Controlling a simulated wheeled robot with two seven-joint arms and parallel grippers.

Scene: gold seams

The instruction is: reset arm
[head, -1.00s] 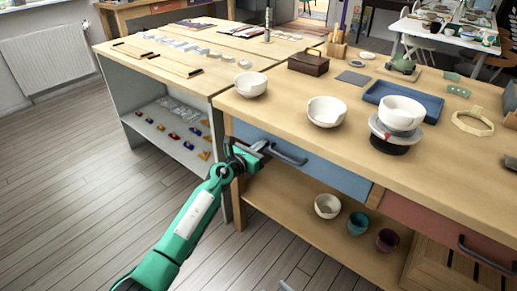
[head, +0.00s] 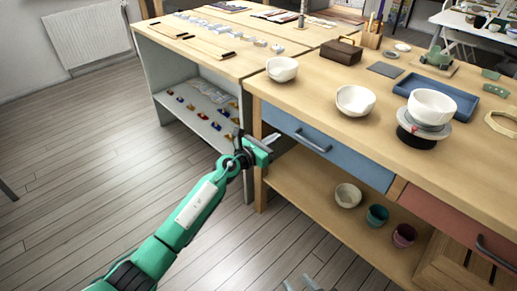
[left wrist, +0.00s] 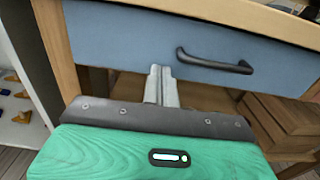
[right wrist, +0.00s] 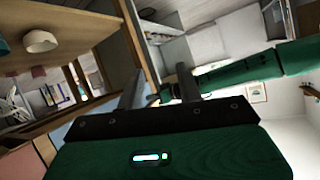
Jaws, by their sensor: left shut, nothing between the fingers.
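My left gripper (head: 273,142) is in front of the left end of the blue drawer (head: 330,152), left of its dark handle (head: 313,140) and apart from it. In the left wrist view its two fingers (left wrist: 161,85) are together with nothing between them, and the handle (left wrist: 213,62) is to their right. The drawer looks closed. My right gripper (head: 303,284) shows only at the bottom edge of the head view. In the right wrist view its fingers (right wrist: 158,88) stand apart and empty.
The worktop holds white bowls (head: 355,100), a blue tray (head: 436,97) and a wooden box (head: 340,52). The shelf below has a cream bowl (head: 347,195) and two cups (head: 377,215). A red drawer (head: 436,210) is at right. The floor (head: 90,130) at left is clear.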

